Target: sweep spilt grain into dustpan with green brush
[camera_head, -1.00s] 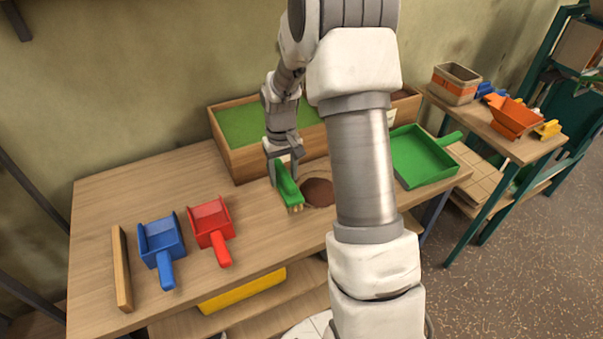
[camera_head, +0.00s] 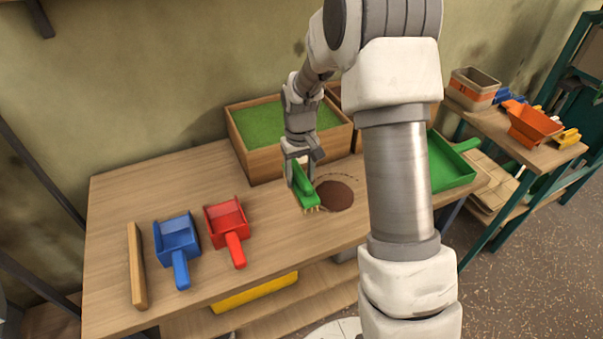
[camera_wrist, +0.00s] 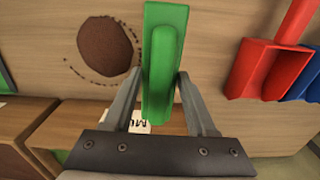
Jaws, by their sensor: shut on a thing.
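My gripper (camera_head: 302,160) is shut on the green brush (camera_head: 304,187), with one finger on each side of it. The bristles point down at the tabletop, just left of the spilt grain; I cannot tell whether they touch. The spilt grain (camera_head: 335,195) is a round brown patch with a thin scattered ring around it. In the wrist view the green brush (camera_wrist: 164,60) is between the fingers, and the grain (camera_wrist: 109,47) lies to its left, apart from it. The green dustpan (camera_head: 450,162) lies on the right of the table, partly hidden behind my arm.
A blue scoop (camera_head: 176,243), a red scoop (camera_head: 226,222) and a wooden strip (camera_head: 136,265) lie on the left of the table (camera_head: 120,200). A wooden bin (camera_head: 255,160) with green contents stands behind the brush. A side table at right holds an orange scoop (camera_head: 532,122).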

